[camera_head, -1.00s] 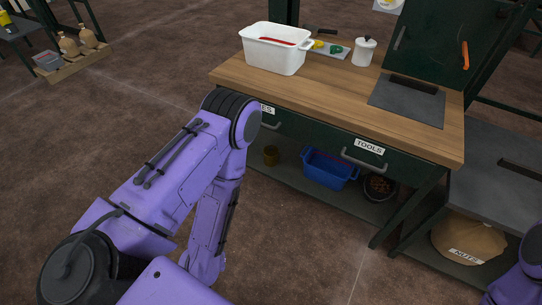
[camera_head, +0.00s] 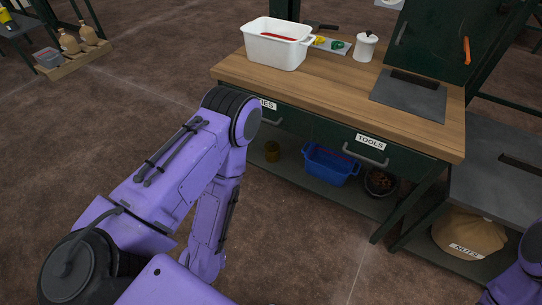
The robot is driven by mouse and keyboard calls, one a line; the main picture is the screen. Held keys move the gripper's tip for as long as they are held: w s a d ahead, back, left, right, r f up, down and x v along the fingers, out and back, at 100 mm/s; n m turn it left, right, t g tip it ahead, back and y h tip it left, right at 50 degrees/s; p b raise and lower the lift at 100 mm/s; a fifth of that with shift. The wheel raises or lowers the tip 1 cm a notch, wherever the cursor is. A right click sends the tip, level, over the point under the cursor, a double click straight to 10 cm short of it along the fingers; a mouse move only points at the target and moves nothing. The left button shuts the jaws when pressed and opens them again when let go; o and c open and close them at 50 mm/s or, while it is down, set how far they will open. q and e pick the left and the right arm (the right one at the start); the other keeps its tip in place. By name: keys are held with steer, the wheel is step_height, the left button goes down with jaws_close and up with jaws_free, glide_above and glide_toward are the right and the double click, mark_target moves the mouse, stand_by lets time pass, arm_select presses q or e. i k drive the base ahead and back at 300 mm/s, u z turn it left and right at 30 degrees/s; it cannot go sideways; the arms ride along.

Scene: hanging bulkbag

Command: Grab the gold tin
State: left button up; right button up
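My purple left arm reaches in from the left and bends down in front of the bench's left end. Its gripper is hidden or out of the picture, so its state does not show. Only a bit of my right arm shows at the lower right edge, and its gripper is out of view.
On the lower shelf (camera_head: 290,175) are the blue basket (camera_head: 325,172) and a dark bowl (camera_head: 378,182). The workbench (camera_head: 310,95) carries a white tub (camera_head: 277,50), a white canister (camera_head: 366,46) and a grey plate (camera_head: 410,97). A nuts sack (camera_head: 468,235) sits at the right. The floor in front is clear.

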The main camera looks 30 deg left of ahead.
mark_target(272, 158)
steer(key=k, duration=1.25)
steer(key=u, duration=0.6)
steer(key=i, duration=0.55)
steer(key=u, duration=0.75)
steer(key=i, duration=0.9)
steer(key=z, duration=1)
steer(key=i, duration=1.05)
steer(key=z, duration=0.3)
